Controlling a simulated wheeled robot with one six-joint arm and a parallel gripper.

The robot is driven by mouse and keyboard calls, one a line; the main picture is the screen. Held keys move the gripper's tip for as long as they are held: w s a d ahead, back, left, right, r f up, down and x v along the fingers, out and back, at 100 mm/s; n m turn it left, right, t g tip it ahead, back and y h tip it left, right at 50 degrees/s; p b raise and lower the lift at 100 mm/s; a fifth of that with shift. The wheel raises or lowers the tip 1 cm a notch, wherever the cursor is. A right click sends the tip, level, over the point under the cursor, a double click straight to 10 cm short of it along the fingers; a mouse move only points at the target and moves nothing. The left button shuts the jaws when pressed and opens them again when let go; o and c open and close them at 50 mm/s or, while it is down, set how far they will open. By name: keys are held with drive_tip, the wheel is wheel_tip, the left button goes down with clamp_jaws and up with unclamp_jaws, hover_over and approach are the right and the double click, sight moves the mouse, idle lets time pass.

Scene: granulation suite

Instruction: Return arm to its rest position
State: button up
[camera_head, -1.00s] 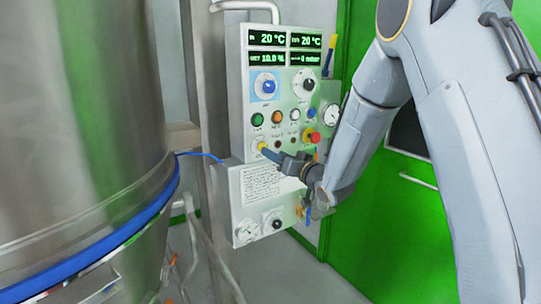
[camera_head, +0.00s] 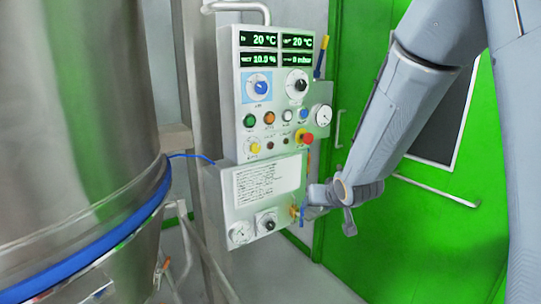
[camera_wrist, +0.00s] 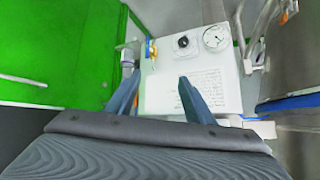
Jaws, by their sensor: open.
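My gripper (camera_head: 329,216) hangs at the lower right of the grey control panel (camera_head: 228,120) in the head view, on the end of my bent arm. In the wrist view my gripper (camera_wrist: 157,84) shows two dark blue fingers spread apart with nothing between them. The panel's printed label (camera_wrist: 205,85) shows behind and between the fingers, with a gap that I cannot judge exactly.
A large steel vessel (camera_head: 75,100) with a blue band fills the left. A green door (camera_head: 400,250) with a handle (camera_head: 435,192) is behind my arm. The panel carries a red stop button (camera_head: 306,137), knobs and gauges. Floor shows below the panel.

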drive_tip(key=s+d+f+g, duration=0.1)
drive_tip(key=s+g, duration=0.2)
drive_tip(key=s, duration=0.6)
drive_tip(key=s+d+f+g+h, duration=0.1)
drive_tip(key=s+d+f+g, duration=0.1)
drive_tip(key=s, duration=0.7)
drive_tip(key=s+d+f+g, duration=0.2)
drive_tip(key=s+g, duration=0.2)
drive_tip(key=s, duration=0.6)
drive_tip(key=shift+d+f+h, duration=0.2)
drive_tip(key=shift+h, duration=0.2)
drive_tip(key=shift+w, duration=0.1)
